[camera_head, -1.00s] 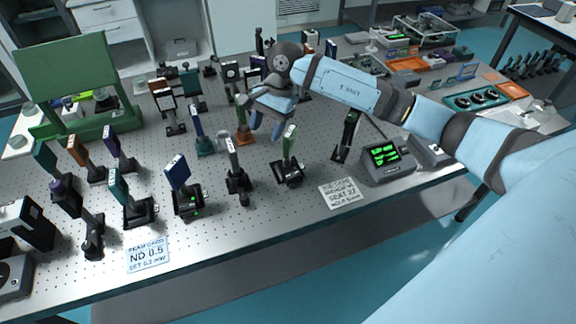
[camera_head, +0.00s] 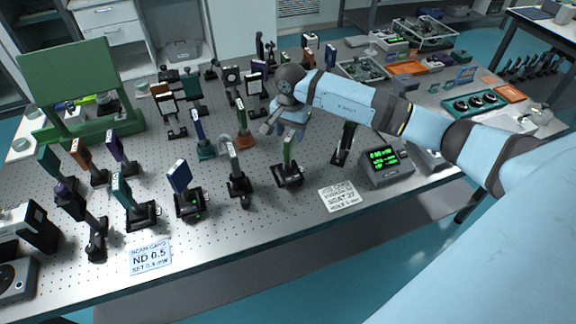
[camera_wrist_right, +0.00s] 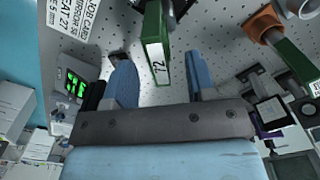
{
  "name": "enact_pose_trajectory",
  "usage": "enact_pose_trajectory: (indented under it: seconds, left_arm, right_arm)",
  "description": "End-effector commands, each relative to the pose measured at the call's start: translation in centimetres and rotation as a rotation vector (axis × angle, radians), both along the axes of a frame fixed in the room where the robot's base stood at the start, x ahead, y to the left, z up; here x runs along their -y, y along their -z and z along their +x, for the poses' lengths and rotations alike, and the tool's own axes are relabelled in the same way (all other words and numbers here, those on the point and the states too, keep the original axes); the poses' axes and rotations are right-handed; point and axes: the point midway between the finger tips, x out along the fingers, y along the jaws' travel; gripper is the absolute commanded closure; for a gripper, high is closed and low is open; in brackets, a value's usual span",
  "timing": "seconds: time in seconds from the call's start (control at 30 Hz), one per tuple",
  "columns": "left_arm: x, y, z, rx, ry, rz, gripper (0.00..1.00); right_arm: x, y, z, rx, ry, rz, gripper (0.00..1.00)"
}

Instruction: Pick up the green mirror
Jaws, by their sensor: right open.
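The green mirror (camera_head: 289,148) stands upright in a black mount near the table's front edge, left of the job card. It also shows in the right wrist view (camera_wrist_right: 154,35) as a green plate with a white numbered label on its edge. My right gripper (camera_head: 287,130) is open and empty, just above and behind the mirror's top in the head view. In the wrist view the fingers (camera_wrist_right: 160,75) are spread, with the mirror's labelled end lying in the gap between them. I cannot tell whether they touch it. My left gripper is not in view.
Another green plate on an orange base (camera_head: 243,125) stands to the left. A black-mounted optic (camera_head: 345,140) and a meter with a green display (camera_head: 384,163) stand to the right. The job card (camera_head: 339,196) lies in front. Several other mounted optics crowd the table's left.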

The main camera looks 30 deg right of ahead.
Motion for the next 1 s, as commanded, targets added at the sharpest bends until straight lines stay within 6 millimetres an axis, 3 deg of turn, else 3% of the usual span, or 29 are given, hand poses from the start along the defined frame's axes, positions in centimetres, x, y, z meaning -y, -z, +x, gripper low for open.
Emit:
enact_pose_trajectory:
  seconds: [0.1,0.23,0.53,0.77,1.0]
  left_arm:
    - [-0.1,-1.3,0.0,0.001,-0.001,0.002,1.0]
    - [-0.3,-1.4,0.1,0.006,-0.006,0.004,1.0]
    - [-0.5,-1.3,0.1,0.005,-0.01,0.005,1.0]
    - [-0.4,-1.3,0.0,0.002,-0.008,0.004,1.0]
    - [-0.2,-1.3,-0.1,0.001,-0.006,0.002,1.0]
  right_arm:
    - [-0.7,1.6,-0.5,-0.005,0.001,0.004,0.49]
    - [-0.5,3.3,-0.4,-0.002,0.002,0.002,0.49]
    - [-0.5,3.8,-0.3,0.0,0.0,0.001,0.49]
    - [-0.5,3.8,-0.3,-0.001,0.0,0.001,1.0]
    - [-0.5,3.7,-0.3,0.002,0.001,0.001,1.0]
